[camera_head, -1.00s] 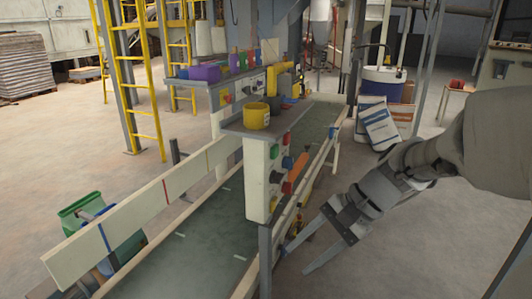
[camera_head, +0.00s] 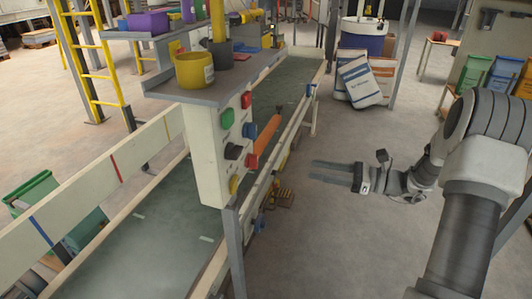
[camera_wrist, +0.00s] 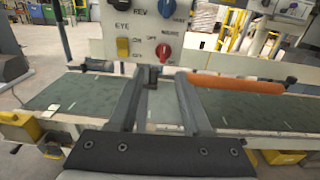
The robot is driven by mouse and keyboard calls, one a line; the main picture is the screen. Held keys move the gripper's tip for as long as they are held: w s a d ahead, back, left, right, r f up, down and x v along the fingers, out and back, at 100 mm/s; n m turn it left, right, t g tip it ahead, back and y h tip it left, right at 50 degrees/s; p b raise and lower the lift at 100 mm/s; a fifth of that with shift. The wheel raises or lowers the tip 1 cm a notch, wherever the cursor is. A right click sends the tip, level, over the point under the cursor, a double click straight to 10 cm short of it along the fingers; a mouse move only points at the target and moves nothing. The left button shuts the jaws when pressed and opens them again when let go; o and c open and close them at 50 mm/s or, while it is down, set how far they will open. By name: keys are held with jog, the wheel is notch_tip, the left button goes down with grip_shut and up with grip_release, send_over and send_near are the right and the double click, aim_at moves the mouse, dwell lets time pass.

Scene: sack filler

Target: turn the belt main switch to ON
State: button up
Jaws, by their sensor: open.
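The white control panel (camera_head: 208,150) stands at the near side of the belt, its face turned to the right. It carries a green button (camera_head: 227,118), a red button (camera_head: 246,100), a blue knob (camera_head: 249,130), a black knob (camera_head: 232,151), a red knob (camera_head: 251,160) and a yellow switch (camera_head: 234,184). In the wrist view the yellow switch (camera_wrist: 122,47), labelled EYE, and the red knob (camera_wrist: 163,51) are ahead. I cannot tell which is the belt main switch; its label is not readable. My gripper (camera_head: 312,170) is open and empty, pointing at the panel, apart from it.
The green belt (camera_head: 170,232) runs behind the panel between pale rails. An orange bar (camera_head: 266,133) sticks out beside the panel, to the right in the wrist view (camera_wrist: 235,85). A yellow pot (camera_head: 194,72) stands on the panel's shelf.

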jog(key=b, duration=0.2)
send_near(257, 157)
jog(key=x, duration=0.9)
jog(key=shift+w+a+f, duration=0.1)
jog(key=shift+w+a, duration=0.05)
jog(key=shift+w, duration=0.1)
grip_shut()
